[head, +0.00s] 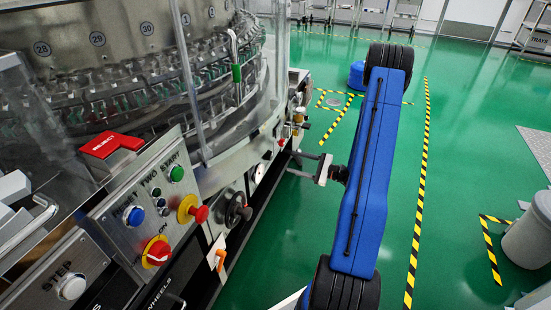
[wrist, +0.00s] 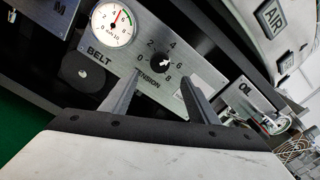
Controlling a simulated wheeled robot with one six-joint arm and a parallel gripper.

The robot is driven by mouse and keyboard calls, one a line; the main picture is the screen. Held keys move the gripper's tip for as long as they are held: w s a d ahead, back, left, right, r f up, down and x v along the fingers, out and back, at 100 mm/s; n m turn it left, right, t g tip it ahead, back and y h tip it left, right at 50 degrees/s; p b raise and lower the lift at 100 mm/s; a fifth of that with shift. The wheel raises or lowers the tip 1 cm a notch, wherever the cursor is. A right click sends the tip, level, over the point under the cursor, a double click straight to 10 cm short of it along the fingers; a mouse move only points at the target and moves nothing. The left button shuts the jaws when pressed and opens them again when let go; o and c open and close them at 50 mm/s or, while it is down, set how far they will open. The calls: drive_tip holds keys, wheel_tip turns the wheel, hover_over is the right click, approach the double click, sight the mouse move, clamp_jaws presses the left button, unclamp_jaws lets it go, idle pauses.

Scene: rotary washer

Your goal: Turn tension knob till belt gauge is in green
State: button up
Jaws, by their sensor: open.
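The tension knob (wrist: 160,62) is small, round and black, with a white pointer and a number scale around it, on a metal panel (wrist: 213,78). The belt gauge (wrist: 113,24) is a white dial up and left of it. Its red needle points up, slightly right; a green arc lies at the dial's right side. The needle's exact place against the green is too small to tell. My gripper (wrist: 160,78) is open, with its fingers on either side of the knob in the wrist view; contact does not show. In the head view my gripper (head: 299,165) points left at the machine's side.
A black round knob (wrist: 82,72) sits below the gauge, and an oil panel (wrist: 250,95) lies right. In the head view, a control panel (head: 150,225) with several buttons and a black handwheel (head: 235,210) stand nearer. Green floor (head: 450,150) is open to the right.

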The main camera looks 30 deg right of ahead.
sight(272, 156)
drive_tip(key=x, duration=0.9)
drive_tip(key=shift+w+a, duration=0.2)
drive_tip(key=c, duration=1)
